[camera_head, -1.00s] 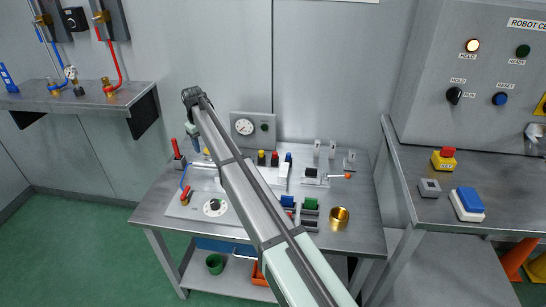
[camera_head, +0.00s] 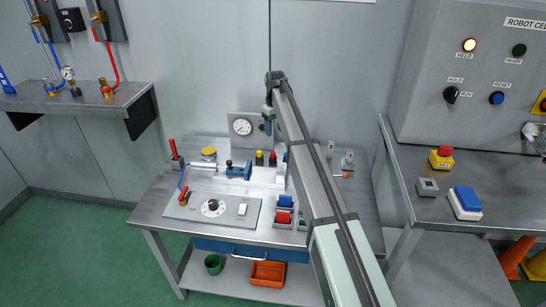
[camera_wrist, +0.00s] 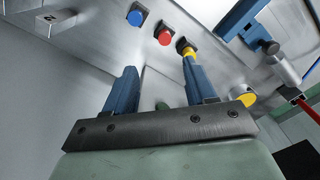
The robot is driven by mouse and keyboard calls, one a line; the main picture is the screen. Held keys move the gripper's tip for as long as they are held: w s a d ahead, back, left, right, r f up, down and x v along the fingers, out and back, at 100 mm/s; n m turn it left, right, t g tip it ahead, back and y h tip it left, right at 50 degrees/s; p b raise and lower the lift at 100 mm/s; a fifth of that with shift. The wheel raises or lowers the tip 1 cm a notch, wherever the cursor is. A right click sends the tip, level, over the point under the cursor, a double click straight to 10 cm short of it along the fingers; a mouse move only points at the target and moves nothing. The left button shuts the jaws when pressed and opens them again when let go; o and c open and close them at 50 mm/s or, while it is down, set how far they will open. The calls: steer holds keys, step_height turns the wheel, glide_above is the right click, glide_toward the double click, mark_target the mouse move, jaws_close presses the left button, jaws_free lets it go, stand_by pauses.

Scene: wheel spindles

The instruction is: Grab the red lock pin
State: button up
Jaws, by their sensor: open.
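A red-capped pin (camera_head: 272,158), which I take for the red lock pin, stands upright between a yellow-capped and a blue-capped one at the back middle of the workbench. In the wrist view its round red top (camera_wrist: 165,37) shows beyond and between the fingertips. My gripper (camera_head: 267,127) is above and behind the pins, in front of the gauge panel. In the wrist view my gripper (camera_wrist: 159,75) has its two blue fingers apart with nothing held. The yellow cap (camera_wrist: 188,52) shows just beyond the right fingertip; the blue cap (camera_wrist: 137,16) is farther left.
A blue clamp-like part (camera_head: 238,170) is left of the pins. A gauge panel (camera_head: 242,127) stands at the bench's back. A red-handled lever (camera_head: 173,148) is farther left. Red and blue blocks (camera_head: 284,216) lie in front. My arm hides part of the bench's right side.

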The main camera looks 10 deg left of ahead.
glide_above(273, 153)
steer(key=f, duration=0.6)
steer(key=shift+w+d+f, duration=0.2)
steer(key=shift+w+d, duration=0.05)
steer(key=shift+w, duration=0.1)
steer(key=shift+s+a+f, duration=0.15)
steer(key=shift+f, duration=1.25)
steer(key=shift+s+a+f, duration=0.1)
steer(key=shift+f, duration=1.25)
jaws_close()
